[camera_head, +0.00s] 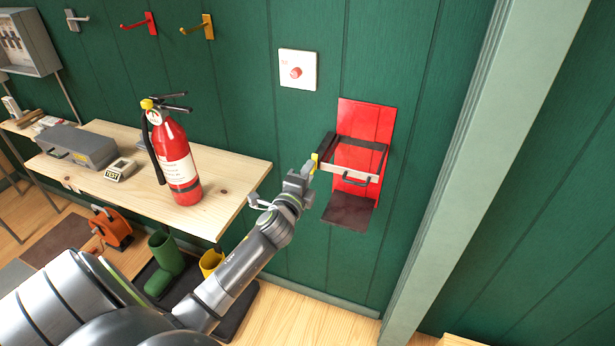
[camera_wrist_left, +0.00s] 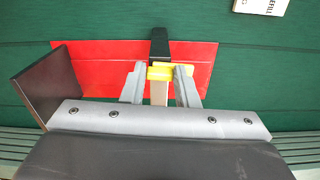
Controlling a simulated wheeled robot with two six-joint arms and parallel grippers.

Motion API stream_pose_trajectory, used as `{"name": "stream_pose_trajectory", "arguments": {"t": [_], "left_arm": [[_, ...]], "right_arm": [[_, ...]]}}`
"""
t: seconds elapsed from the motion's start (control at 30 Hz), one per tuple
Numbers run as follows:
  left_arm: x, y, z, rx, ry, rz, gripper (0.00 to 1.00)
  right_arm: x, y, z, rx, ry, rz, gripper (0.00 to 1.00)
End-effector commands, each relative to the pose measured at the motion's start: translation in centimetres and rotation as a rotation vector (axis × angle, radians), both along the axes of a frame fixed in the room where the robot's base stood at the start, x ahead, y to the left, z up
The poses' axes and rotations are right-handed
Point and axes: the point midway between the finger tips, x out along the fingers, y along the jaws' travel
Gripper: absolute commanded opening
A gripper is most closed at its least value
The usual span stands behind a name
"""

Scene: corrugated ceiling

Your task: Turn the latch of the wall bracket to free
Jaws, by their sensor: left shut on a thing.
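The wall bracket (camera_head: 372,121) is a red plate on the green wall, with a dark strap band, a handle-like bar and a dark shelf at its foot. Its yellow latch (camera_head: 315,163) sits at the left end of the band. My left gripper (camera_head: 308,172) reaches it from the lower left. In the left wrist view, the gripper's fingers (camera_wrist_left: 160,86) are closed on either side of the yellow latch (camera_wrist_left: 172,72), in front of the red plate (camera_wrist_left: 100,62). The fingers partly hide the latch. My right gripper is not in view.
A red fire extinguisher (camera_head: 174,158) stands on the wooden bench (camera_head: 228,172) left of my arm. A grey case (camera_head: 78,146) lies farther left. Green boots (camera_head: 165,262) are under the bench. A pale post (camera_head: 470,150) rises right of the bracket.

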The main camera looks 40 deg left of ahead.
Motion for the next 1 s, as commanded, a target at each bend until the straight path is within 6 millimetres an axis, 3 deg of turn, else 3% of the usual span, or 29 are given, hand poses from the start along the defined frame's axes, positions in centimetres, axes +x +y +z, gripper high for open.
{"name": "stream_pose_trajectory", "arguments": {"t": [0.73, 0.77, 0.9, 1.0], "left_arm": [[-0.06, 0.02, -0.22, -0.083, -0.016, 0.001, 0.04], [-0.06, 0.02, -0.22, -0.083, -0.016, 0.001, 0.31], [-0.04, 0.01, -0.17, -0.081, -0.017, 0.001, 0.49], [-0.03, 0.01, -0.13, -0.08, -0.017, 0.001, 0.49]], "right_arm": [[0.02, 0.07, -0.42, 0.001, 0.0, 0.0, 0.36], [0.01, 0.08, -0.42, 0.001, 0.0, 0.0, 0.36], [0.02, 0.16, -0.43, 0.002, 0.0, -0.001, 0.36], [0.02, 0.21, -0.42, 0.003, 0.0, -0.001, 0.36]]}}
